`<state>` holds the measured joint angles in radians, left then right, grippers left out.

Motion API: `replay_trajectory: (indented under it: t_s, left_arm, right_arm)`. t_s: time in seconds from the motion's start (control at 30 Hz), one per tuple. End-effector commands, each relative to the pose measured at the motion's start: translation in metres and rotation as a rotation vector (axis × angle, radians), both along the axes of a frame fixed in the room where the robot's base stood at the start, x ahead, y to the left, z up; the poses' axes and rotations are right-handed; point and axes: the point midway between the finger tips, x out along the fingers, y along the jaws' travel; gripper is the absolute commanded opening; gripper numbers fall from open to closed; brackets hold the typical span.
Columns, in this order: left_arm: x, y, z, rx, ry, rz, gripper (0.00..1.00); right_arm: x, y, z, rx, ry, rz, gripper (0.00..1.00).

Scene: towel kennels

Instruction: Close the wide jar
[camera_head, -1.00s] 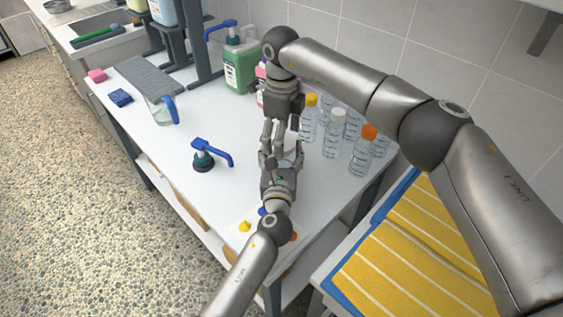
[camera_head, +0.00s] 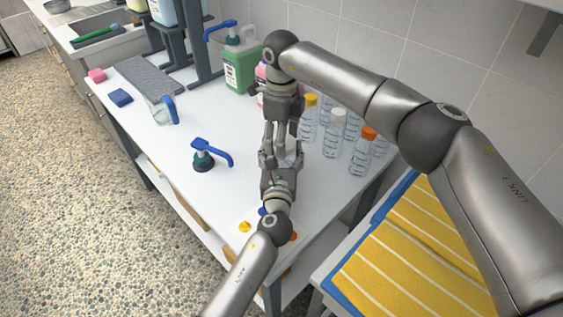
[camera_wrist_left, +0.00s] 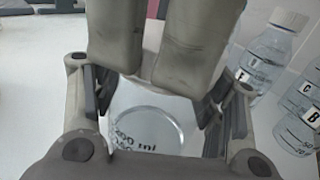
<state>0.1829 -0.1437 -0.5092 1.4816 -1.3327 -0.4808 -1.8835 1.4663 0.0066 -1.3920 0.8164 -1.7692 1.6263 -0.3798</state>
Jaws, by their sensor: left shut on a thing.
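A clear wide jar with ml markings (camera_wrist_left: 150,132) stands between the fingers of my left gripper in the left wrist view. My left gripper (camera_head: 281,158) is shut on it on the white table (camera_head: 190,185). My right gripper (camera_head: 274,146) points down just over the jar from above. Its two grey fingers (camera_wrist_left: 160,45) are close together at the top of the left wrist view, with a narrow gap between them. They hide the jar's mouth, and I cannot see whether a lid is there or between them.
Several clear bottles stand right of the jar, including an orange-capped one (camera_head: 363,152) and a white-capped one (camera_head: 333,135). A green jug (camera_head: 240,70) stands behind.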

Motion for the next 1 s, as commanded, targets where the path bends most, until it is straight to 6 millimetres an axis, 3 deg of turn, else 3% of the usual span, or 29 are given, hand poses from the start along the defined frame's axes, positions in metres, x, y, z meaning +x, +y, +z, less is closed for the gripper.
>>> replay_trajectory:
  t_s: [0.07, 0.1, 0.3, 0.7, 0.87, 1.0]
  left_arm:
    - [0.0, 0.0, -0.002, 0.002, 0.004, 0.001, 0.0]
    - [0.0, 0.0, -0.002, 0.002, 0.004, 0.001, 0.0]
    - [0.0, 0.0, -0.002, 0.002, 0.004, 0.001, 0.0]
    - [0.0, 0.0, -0.002, 0.002, 0.004, 0.001, 0.0]
    - [0.0, 0.0, -0.003, 0.002, 0.004, 0.001, 0.0]
    - [0.0, 0.0, -0.003, 0.002, 0.004, 0.001, 0.0]
  right_arm:
    - [0.0, 0.0, -0.001, 0.0, 0.001, 0.001, 0.32]
    - [0.0, 0.0, -0.001, 0.0, 0.001, 0.001, 0.62]
    - [0.0, 0.0, -0.001, 0.0, 0.001, 0.001, 0.86]
    - [0.0, 0.0, 0.005, 0.001, -0.001, 0.001, 0.86]
    - [0.001, 0.0, 0.028, 0.001, -0.004, 0.0, 0.86]
    - [0.001, 0.0, 0.059, 0.0, -0.004, 0.001, 0.86]
